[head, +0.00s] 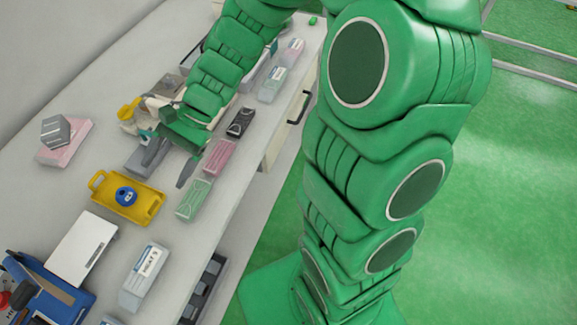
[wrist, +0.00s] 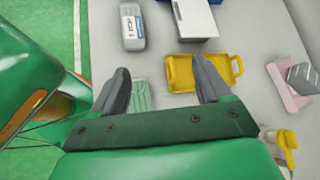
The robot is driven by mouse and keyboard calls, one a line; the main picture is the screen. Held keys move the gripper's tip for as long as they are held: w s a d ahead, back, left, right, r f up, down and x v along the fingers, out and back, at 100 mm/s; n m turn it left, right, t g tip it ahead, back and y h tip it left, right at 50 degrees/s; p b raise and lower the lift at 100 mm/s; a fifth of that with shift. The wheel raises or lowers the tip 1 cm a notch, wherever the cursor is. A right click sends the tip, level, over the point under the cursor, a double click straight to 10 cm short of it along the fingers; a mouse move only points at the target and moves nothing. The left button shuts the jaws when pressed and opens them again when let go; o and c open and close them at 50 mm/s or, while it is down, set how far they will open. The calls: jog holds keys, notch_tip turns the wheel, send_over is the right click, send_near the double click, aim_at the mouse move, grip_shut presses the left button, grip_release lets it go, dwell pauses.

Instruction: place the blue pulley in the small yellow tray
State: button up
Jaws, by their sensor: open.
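The small yellow tray (head: 150,207), with a loop handle at its left end, lies on the grey counter. The blue pulley (head: 126,196) sits inside it, near the middle. My gripper (head: 168,168) is open and empty above the counter, beyond the tray and apart from it. In the wrist view my gripper (wrist: 161,68) shows two spread dark fingers. The tray (wrist: 179,76) appears there behind the right finger; the pulley is not visible in that view, and that finger covers part of the tray.
Pale boxes, a pink box (head: 219,156) and a green-striped pack (head: 194,200) lie along the counter's front edge. A white box (head: 82,246) and a blue bin (head: 52,290) stand nearer. A pink block (head: 62,143) bears a grey one. Bare counter lies left of the tray.

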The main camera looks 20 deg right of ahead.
jog(key=s+d+r+n+t+h, duration=0.1)
jog(key=s+d+r+n+h, duration=0.3)
jog(key=s+d, duration=0.4)
jog(key=s+d+r+n+t+h, duration=0.1)
jog(key=s+d+r+n+h, duration=0.2)
jog(key=s+d, duration=0.6)
jog(key=d+r+h, duration=0.1)
jog(key=d+h, duration=0.1)
jog(key=d, duration=0.4)
jog(key=shift+r+n+t+h, duration=0.2)
jog(key=shift+n+t+h, duration=0.2)
